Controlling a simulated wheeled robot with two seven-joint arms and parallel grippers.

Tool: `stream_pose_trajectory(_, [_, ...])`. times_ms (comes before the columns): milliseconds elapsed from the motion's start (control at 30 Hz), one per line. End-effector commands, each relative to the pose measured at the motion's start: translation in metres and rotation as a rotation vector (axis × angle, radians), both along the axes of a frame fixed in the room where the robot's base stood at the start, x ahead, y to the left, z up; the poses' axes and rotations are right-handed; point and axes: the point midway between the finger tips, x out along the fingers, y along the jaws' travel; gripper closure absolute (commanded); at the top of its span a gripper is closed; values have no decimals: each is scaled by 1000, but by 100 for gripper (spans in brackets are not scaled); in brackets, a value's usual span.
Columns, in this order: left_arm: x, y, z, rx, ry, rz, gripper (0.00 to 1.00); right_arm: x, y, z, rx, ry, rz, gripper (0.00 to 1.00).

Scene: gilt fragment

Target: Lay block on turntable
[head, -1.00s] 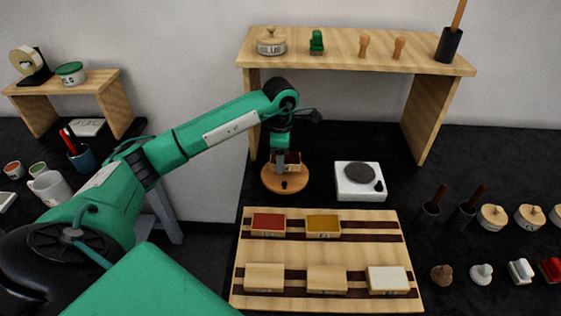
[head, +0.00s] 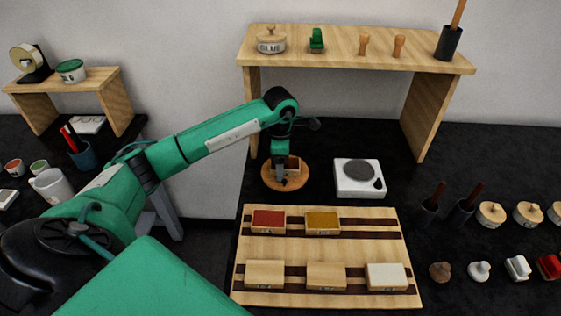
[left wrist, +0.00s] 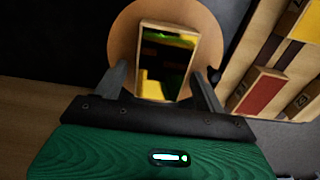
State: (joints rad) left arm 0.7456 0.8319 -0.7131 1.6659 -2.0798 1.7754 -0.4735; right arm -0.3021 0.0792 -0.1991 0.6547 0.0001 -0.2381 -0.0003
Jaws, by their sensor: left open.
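The block (left wrist: 167,60) has a pale wooden edge and a dark, shiny, golden-reflecting top. In the left wrist view it lies on the round wooden turntable (left wrist: 124,35). In the head view the turntable (head: 270,180) stands behind the panel board, and the block (head: 294,166) shows partly behind my gripper. My left gripper (head: 281,180) points down over the turntable. In the left wrist view its fingers (left wrist: 165,75) are open, one on each side of the block's near part, with a gap visible on both sides. My right gripper is not in view.
A wooden board (head: 310,247) with several colored and plain blocks lies in front. A white hot plate (head: 346,185) stands right of the turntable. A wooden shelf (head: 340,50) rises behind. Dark-handled tools in holders (head: 428,213) stand farther right.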

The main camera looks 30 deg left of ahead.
Motion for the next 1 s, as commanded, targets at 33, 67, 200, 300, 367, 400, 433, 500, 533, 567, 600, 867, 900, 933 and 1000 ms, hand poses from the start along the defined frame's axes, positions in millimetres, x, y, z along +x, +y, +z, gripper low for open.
stream_pose_trajectory(33, [0,0,2,0,0,0,28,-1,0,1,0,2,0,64])
stream_pose_trajectory(67, [0,0,3,0,0,0,28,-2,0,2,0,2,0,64])
stream_pose_trajectory(200, [1,0,17,1,-5,1,28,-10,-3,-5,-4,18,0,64])
stream_pose_trajectory(300, [1,1,36,1,-6,0,28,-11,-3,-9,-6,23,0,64])
stream_pose_trajectory(367, [1,1,49,1,-8,0,28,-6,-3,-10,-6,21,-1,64])
stream_pose_trajectory(400, [1,0,58,1,-7,0,28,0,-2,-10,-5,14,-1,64])
stream_pose_trajectory(433, [1,0,64,-1,-6,0,28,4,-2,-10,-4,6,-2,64])
stream_pose_trajectory(500, [1,0,78,0,-6,-1,28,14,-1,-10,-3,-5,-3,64])
stream_pose_trajectory(533, [1,0,84,0,-6,-1,28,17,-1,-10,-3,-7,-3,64])
stream_pose_trajectory(567, [1,0,89,1,-5,-1,28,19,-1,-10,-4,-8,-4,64])
stream_pose_trajectory(600, [1,0,95,0,-5,0,28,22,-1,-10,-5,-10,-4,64])
stream_pose_trajectory(867, [0,0,120,0,0,0,28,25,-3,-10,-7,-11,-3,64])
stream_pose_trajectory(900, [0,0,122,0,0,0,28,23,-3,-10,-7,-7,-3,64])
stream_pose_trajectory(933, [0,0,123,0,0,0,28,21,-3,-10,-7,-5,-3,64])
stream_pose_trajectory(1000, [0,0,123,0,0,0,28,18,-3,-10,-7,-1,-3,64])
